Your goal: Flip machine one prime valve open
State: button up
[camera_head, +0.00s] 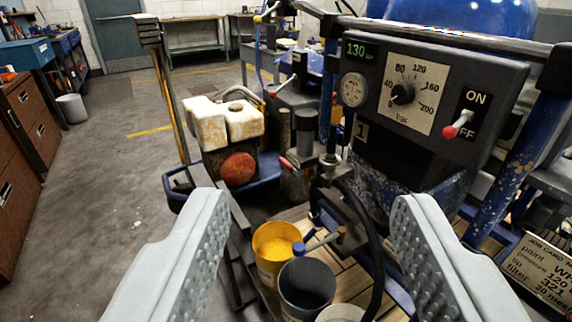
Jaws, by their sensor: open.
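Machine one is the near striper, with a dark control box (440,75) and a "1" plate (361,132) below its gauge. A short grey lever with a blue tip (300,249) sticks out to the left low on this machine, above the buckets. A small red handle (286,164) shows further back by the pump. No label shows which of these is the prime valve. My gripper (310,203) is open and empty, its studded pads on either side of the blue-tipped lever in the picture; it appears to touch nothing.
A yellow bucket (268,260) and a dark bucket (307,288) stand below the lever. A black hose (368,235) curves down beside it. The box carries a pressure dial (403,94) and a red-tipped ON/OFF switch (459,124). Open floor (115,180) lies left.

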aim_at(291, 168)
jog(key=i+j, duration=0.1)
jog(key=j, duration=0.3)
jog(key=i+j, duration=0.6)
jog(key=i, duration=0.35)
